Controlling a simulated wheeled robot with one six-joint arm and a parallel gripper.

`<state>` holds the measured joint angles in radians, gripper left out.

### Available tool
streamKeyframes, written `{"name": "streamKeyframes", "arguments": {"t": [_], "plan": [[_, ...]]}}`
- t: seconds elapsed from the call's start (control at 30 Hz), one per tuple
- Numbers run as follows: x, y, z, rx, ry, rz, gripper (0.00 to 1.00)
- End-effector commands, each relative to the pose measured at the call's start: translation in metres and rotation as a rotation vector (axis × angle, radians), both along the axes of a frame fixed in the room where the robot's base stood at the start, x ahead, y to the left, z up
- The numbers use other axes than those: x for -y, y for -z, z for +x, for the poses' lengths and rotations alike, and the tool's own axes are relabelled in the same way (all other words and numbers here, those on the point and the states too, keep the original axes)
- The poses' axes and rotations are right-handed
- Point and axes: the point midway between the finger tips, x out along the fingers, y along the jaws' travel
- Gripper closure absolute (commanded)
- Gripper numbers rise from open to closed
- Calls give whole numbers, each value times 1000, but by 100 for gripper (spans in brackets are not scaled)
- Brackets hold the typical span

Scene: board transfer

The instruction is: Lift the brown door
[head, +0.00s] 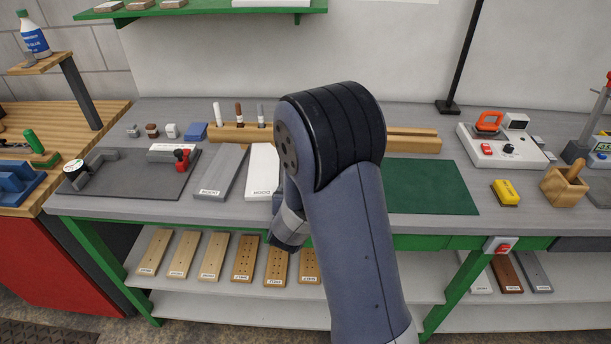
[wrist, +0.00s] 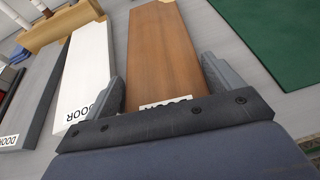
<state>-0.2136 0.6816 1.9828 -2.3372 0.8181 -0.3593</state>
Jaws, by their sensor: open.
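The brown door (wrist: 165,50) is a flat brown board with a white DOOR label at its near end. In the wrist view it lies on the grey bench between the two fingers of my gripper (wrist: 166,88). The fingers are open, one on each side of its near end. The left finger stands between the brown door and a white door. I cannot tell whether the fingers touch the brown door. The near part of its label is hidden by the gripper body. In the head view my arm hides the brown door.
A white door (head: 262,172) and a grey door (head: 221,172) lie left of my gripper. A wooden rack (head: 412,140) stands behind, and a green mat (head: 430,187) lies to the right. Several boards lie on the lower shelf (head: 215,307).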

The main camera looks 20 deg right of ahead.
Motion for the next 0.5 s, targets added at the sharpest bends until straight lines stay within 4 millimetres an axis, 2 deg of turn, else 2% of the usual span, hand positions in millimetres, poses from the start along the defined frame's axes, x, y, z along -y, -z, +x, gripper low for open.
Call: {"name": "streamKeyframes", "arguments": {"t": [0.03, 0.1, 0.5], "plan": [[1, 7, -3, -18, -1, -1, 13], [0, 7, -3, -19, -2, -2, 14], [1, 10, -5, -28, 0, -3, 47]]}}
